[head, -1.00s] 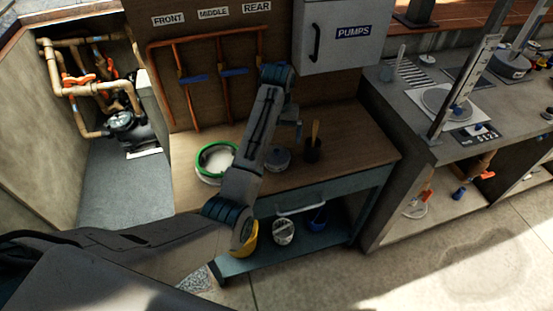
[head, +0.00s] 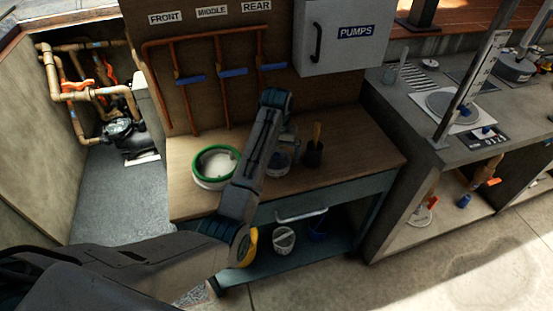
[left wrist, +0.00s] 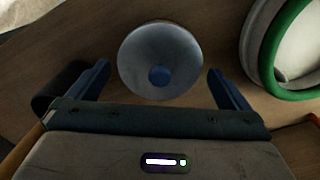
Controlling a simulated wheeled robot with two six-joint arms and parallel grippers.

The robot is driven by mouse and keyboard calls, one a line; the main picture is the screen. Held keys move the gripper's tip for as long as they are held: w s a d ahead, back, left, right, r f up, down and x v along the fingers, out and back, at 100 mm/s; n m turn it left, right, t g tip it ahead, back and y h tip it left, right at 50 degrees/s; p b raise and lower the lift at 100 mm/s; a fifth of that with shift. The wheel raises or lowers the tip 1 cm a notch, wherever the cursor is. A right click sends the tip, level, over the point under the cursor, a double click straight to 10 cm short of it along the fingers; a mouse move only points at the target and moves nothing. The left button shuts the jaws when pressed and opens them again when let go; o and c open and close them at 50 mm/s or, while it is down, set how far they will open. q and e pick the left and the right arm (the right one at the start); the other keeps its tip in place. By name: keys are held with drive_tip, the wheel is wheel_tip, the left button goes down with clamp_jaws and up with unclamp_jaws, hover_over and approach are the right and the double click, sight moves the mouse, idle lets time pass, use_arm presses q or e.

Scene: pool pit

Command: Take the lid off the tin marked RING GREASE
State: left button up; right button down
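A small grey tin (head: 281,168) stands on the wooden bench top, partly hidden behind my left arm in the head view. I can read no label on it. The lid is on the tin. My left gripper (left wrist: 160,84) is open, its two blue fingers apart on either side of the knob, with nothing held. In the head view the left gripper (head: 287,139) is just over the tin. My right gripper is not in view.
A white tub with a green rim (head: 215,181) stands left of the tin. A dark pot (head: 314,155) with a wooden-handled tool stands close on its right. A PUMPS cabinet (head: 345,70) hangs behind. Buckets sit on the shelf below. The bench top's right part is clear.

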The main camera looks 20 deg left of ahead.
use_arm(q)
drive_tip(key=c, duration=0.8)
